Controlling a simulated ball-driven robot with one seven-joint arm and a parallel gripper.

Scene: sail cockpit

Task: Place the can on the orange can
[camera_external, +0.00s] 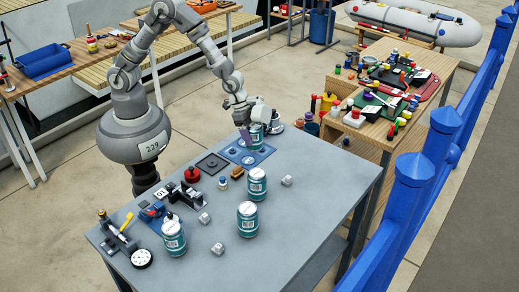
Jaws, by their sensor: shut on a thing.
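My gripper (250,122) is at the far side of the grey table, over the blue mat. It is shut on a teal and white can (258,138), which stands upright in the picture. Whether the can touches the surface below, I cannot tell. Three similar teal and white cans stand on the table: one right of the middle (257,186), one nearer the front (247,220) and one at the front left (174,240). No can that is plainly orange shows on the table.
Small grey cubes (287,181), a red round thing (192,174), a dark square plate (212,164) and a black device (190,195) lie about the grey table (300,215). The blue mat (240,154) is near the gripper. A cluttered wooden table (366,135) stands at right.

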